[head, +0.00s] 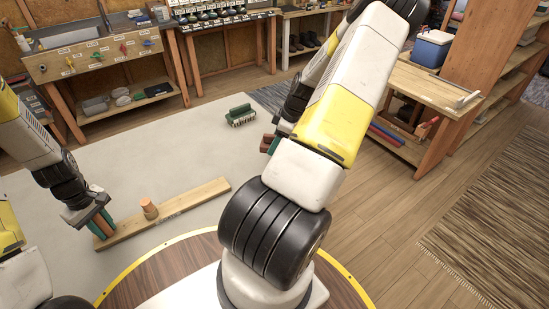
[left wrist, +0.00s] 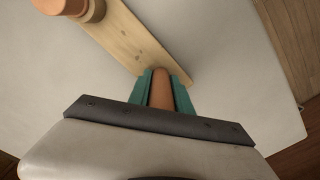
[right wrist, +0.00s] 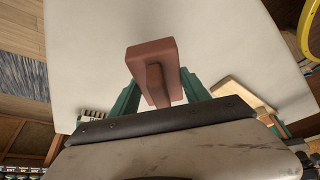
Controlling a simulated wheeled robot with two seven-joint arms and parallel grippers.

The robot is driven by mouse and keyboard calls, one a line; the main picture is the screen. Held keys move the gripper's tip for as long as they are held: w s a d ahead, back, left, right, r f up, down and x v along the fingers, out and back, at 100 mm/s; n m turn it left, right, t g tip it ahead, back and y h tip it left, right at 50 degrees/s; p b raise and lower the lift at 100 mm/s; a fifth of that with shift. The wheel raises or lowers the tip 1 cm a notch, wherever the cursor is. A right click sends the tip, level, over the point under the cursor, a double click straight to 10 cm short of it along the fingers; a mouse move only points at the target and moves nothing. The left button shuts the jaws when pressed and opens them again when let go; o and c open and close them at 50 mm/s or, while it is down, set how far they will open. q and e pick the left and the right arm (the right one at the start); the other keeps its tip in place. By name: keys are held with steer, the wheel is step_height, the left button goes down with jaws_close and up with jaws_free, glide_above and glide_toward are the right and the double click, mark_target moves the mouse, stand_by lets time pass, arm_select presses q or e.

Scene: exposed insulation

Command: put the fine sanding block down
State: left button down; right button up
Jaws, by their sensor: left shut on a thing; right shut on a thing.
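My right gripper (head: 270,144) is shut on a red-brown block with a raised grip, which I take as the fine sanding block (right wrist: 152,62). It is held over the pale sheet (head: 185,150), and the green fingertips show on both sides of the grip. Its contact with the sheet cannot be told. My left gripper (head: 101,222) is shut on a narrow orange-brown piece (left wrist: 161,88) at the near left end of a wooden plank (head: 170,212). The lower part of that piece is hidden, so I cannot tell whether it touches the plank.
An orange-brown round piece (head: 149,208) stands on the plank. A green brush-like thing with pale bristles (head: 240,115) lies on the sheet beyond my right gripper. A workbench (head: 95,60) stands at the back left, a wooden shelf unit (head: 435,95) at right. The middle of the sheet is clear.

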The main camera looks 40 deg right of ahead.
steer(key=shift+f, duration=3.05)
steer(key=shift+f, duration=0.1)
steer(key=o, duration=1.6)
steer(key=shift+f, duration=0.1)
